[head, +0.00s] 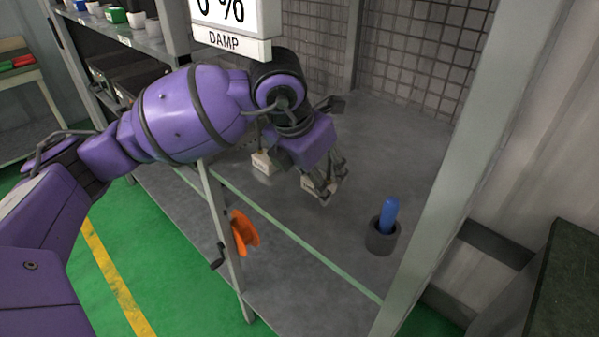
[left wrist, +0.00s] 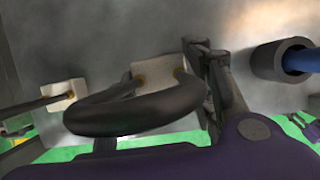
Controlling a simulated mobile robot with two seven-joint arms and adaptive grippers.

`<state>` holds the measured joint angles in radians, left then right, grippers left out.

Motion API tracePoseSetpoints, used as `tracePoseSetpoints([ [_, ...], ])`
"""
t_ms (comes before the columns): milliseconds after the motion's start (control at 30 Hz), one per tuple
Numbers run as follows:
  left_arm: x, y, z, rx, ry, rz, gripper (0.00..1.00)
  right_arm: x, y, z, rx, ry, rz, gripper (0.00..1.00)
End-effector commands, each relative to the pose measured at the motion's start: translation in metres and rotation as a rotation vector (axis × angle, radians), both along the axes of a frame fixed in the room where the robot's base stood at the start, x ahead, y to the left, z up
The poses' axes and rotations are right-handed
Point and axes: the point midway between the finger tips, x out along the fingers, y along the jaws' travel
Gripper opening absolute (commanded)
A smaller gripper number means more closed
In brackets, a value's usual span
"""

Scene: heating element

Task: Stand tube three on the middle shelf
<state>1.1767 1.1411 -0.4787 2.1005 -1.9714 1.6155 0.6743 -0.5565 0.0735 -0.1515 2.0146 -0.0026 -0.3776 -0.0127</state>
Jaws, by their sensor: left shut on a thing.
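My left gripper (head: 330,190) reaches in low over the grey shelf. It is shut on a dark bent tube with a pale end block (head: 308,182). In the left wrist view, the dark bent tube (left wrist: 140,115) loops in front of the camera, and its pale block lies against the fingers (left wrist: 212,85). Part of the grip is hidden. A second pale block (head: 262,163) with a dark rod is left of the gripper; it also shows at the left in the wrist view (left wrist: 63,95). I see no number on either piece. My right gripper is not in view.
A dark cup (head: 381,238) holding a blue rod (head: 389,213) stands on the shelf (head: 300,270), right of the gripper. Metal posts (head: 222,230) frame the front. An orange object (head: 243,232) hangs by a post. A DAMP sign (head: 225,42) is above.

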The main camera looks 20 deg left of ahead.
Motion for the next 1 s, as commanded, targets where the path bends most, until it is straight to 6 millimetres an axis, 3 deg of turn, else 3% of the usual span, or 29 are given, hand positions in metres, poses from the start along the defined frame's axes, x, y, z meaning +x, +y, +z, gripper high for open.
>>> tracePoseSetpoints([
  [133, -0.001, 0.0, -0.022, 0.001, 0.002, 0.0, 0.15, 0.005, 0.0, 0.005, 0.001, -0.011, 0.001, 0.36],
  [500, -0.001, 0.0, -0.028, 0.0, 0.002, 0.0, 0.15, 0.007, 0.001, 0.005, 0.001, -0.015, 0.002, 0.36],
  [533, -0.001, 0.0, -0.029, 0.0, 0.003, 0.0, 0.49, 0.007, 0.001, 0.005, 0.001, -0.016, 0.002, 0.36],
  [667, -0.001, 0.001, -0.028, 0.001, 0.002, 0.0, 0.66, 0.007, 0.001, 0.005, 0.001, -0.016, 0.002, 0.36],
  [1000, -0.001, 0.001, -0.026, 0.0, 0.001, 0.0, 0.67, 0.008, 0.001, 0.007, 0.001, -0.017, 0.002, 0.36],
])
